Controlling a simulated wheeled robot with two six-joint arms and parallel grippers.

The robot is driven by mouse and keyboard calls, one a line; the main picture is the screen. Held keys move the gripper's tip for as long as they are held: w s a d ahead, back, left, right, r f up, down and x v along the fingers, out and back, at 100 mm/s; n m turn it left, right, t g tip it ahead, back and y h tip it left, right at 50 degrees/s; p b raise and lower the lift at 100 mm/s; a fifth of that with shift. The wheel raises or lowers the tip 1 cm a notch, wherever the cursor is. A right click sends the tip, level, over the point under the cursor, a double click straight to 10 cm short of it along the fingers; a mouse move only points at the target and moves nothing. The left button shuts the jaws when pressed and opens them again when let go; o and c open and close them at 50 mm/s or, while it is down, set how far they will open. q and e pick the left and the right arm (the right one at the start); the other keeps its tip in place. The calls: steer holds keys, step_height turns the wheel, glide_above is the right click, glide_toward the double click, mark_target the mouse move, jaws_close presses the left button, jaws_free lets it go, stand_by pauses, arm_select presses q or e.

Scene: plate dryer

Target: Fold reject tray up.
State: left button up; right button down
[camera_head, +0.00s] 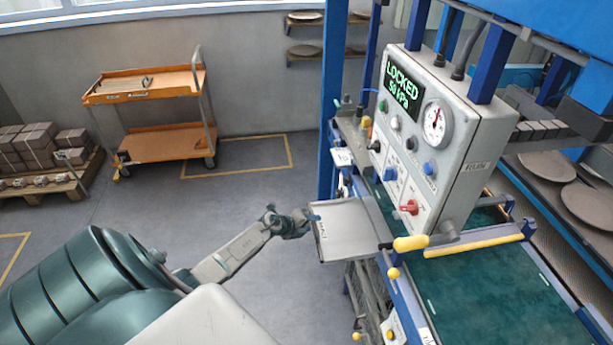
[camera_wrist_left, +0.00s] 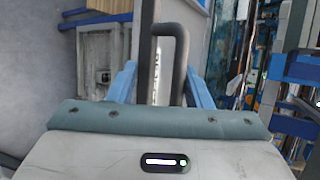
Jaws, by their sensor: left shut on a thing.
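The reject tray (camera_head: 350,228) is a grey flat panel with a label on its outer edge. It sticks out to the left from the side of the blue machine frame and looks roughly level; its exact tilt is hard to tell. My left gripper (camera_head: 308,216) is at the tray's outer left edge. In the left wrist view a dark loop handle (camera_wrist_left: 177,45) rises between the blue fingers of the left gripper (camera_wrist_left: 162,82), which is shut on it. The fingertips are partly hidden in the head view. My right gripper is not in view.
A control box (camera_head: 437,130) reads "LOCKED 50 kPa" above a green bed (camera_head: 490,290). A yellow-gripped lever (camera_head: 411,243) stands just right of the tray. An orange cart (camera_head: 160,145) and a pallet of boxes (camera_head: 45,180) are behind. Floor left of the tray is free.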

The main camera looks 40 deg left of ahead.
arm_select(q)
steer(key=o, duration=0.8)
steer(key=shift+w+d+r, duration=0.55)
steer(key=shift+w+d, duration=0.05)
steer(key=shift+d, duration=0.05)
steer(key=shift+c, duration=0.7)
steer(key=a+f+v, duration=0.1)
steer(key=v, duration=1)
steer(key=shift+s+b, duration=0.35)
steer(key=shift+b, duration=0.05)
steer(key=shift+s, duration=0.1)
steer(key=shift+a, duration=0.1)
